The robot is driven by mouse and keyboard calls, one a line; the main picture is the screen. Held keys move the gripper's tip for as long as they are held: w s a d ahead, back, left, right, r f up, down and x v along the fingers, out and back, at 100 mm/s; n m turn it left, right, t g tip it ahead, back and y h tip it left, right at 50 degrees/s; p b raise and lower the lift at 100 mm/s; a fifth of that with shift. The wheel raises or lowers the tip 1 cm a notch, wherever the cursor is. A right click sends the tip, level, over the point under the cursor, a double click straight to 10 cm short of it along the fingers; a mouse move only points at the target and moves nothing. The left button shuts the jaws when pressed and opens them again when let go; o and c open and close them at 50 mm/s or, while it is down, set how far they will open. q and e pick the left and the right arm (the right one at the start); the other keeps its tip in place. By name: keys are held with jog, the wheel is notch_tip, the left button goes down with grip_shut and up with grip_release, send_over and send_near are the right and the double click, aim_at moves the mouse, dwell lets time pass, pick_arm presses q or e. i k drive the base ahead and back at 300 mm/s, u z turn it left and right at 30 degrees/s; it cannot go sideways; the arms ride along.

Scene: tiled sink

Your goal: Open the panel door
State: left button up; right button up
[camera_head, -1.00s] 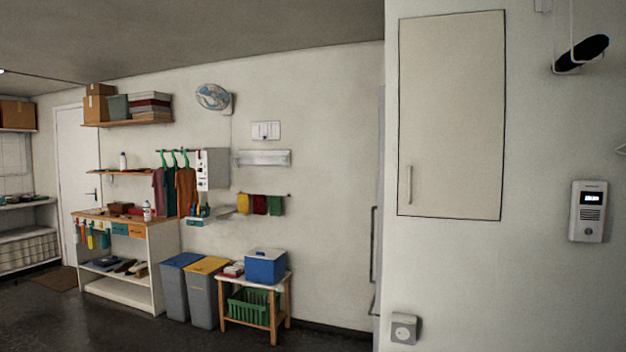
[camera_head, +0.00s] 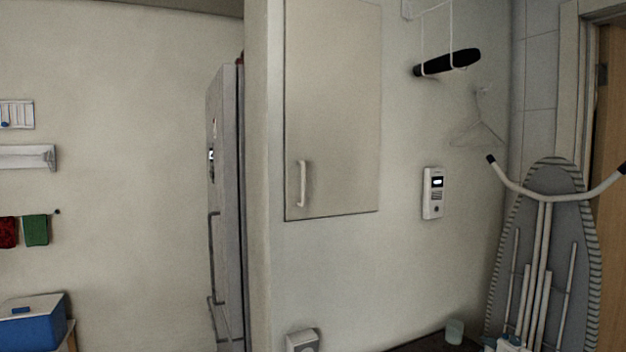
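The panel door (camera_head: 335,105) is a flat, pale rectangle set in the white wall, right of the wall's corner. It looks shut, with a thin dark outline along its left and bottom edges. Its white vertical bar handle (camera_head: 302,184) is near the lower left corner. The top of the panel is cut off by the frame. Neither of my grippers shows in the head view.
An intercom (camera_head: 433,193) hangs right of the panel. A folded ironing board (camera_head: 545,260) leans at the right, near a wooden door (camera_head: 610,200). A fridge (camera_head: 226,200) stands left of the corner. A dark surface (camera_head: 425,343) with a cup (camera_head: 454,331) shows at the bottom.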

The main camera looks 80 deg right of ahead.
aim_at(334, 73)
jog(key=z, duration=0.9)
jog(key=i, duration=0.85)
jog(key=z, duration=0.9)
